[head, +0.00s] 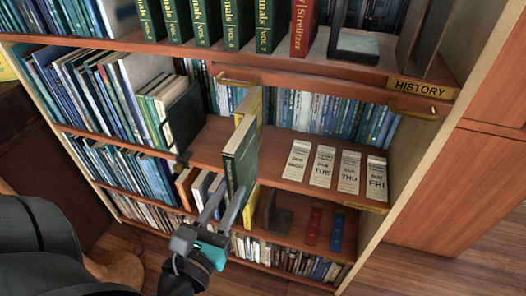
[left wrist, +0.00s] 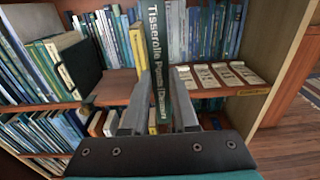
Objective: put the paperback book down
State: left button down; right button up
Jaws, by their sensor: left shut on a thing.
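My left gripper (head: 231,194) is shut on a dark green book (head: 240,152), holding it upright by its lower part. In the left wrist view the book (left wrist: 163,45) stands between the two fingers, and its spine lettering reads "Tisserolle Poems" and more. The book is at the middle shelf (head: 209,140), in front of a yellow book (head: 249,103) that it partly hides. Whether its lower edge touches the shelf is hidden. My right gripper is in neither view.
Left of the held book is a bare stretch of shelf, then a black bookend (head: 185,118) against leaning books. To its right lie several date cards (head: 322,166). Green annals (head: 238,22) stand on the shelf above. Books and a dark bookend (head: 277,217) are below.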

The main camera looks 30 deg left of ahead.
aim_at(247, 158)
pick_arm(q)
jog(key=x, duration=0.1)
jog(key=p+x, duration=0.1)
jog(key=x, duration=0.1)
jog(key=p+x, duration=0.1)
jog(key=shift+w+r, duration=0.15)
jog(key=shift+r, duration=0.15)
jog(key=p+x, duration=0.2)
jog(key=x, duration=0.3)
jog(key=shift+w+a+r, duration=0.1)
jog(key=shift+w+r, duration=0.05)
jog(key=shift+w, duration=0.05)
jog(key=x, duration=0.8)
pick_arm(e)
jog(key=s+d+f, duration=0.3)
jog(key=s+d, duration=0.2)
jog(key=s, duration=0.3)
pick_arm(q)
notch_tip(247, 158, down, 7)
jog(key=b, duration=0.5)
jog(key=shift+w, duration=0.15)
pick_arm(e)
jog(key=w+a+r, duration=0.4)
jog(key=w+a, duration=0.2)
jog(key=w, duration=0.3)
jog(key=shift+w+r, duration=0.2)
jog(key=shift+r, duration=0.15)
pick_arm(q)
jog(key=shift+b, duration=0.3)
